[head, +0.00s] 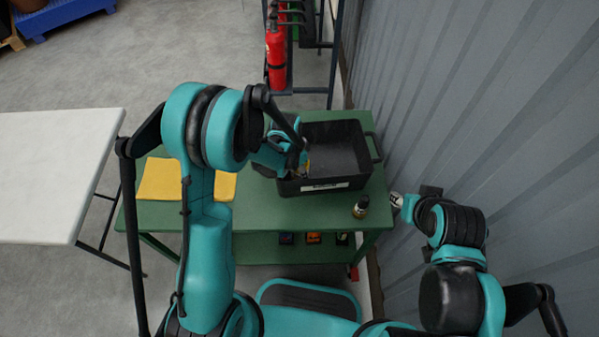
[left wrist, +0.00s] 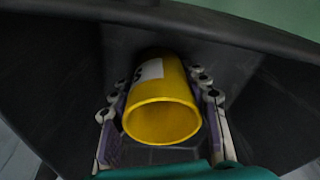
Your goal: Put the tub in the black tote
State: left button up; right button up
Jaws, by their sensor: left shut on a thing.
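The black tote (head: 352,180) stands on the green table in the head view, open at the top with a white label on its near wall. My left gripper (head: 298,163) reaches into the tote's left part. In the left wrist view, the yellow tub (left wrist: 162,115) with a white label is held between the fingers of my left gripper (left wrist: 162,118). The tote's dark walls (left wrist: 255,45) surround it. Whether the tub touches the tote floor cannot be told. In the head view the arm mostly hides the tub. My right gripper (head: 400,201) is right of the table, its fingers unclear.
A small dark jar (head: 361,207) stands in front of the tote on the green table (head: 270,215). A yellow cloth (head: 160,180) lies at left. A white table (head: 55,170) is further left. A corrugated wall (head: 470,110) closes the right side. A red extinguisher (head: 276,55) hangs behind.

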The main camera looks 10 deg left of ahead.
pick_arm(q)
jog(key=shift+f, duration=0.2)
jog(key=o, duration=1.3)
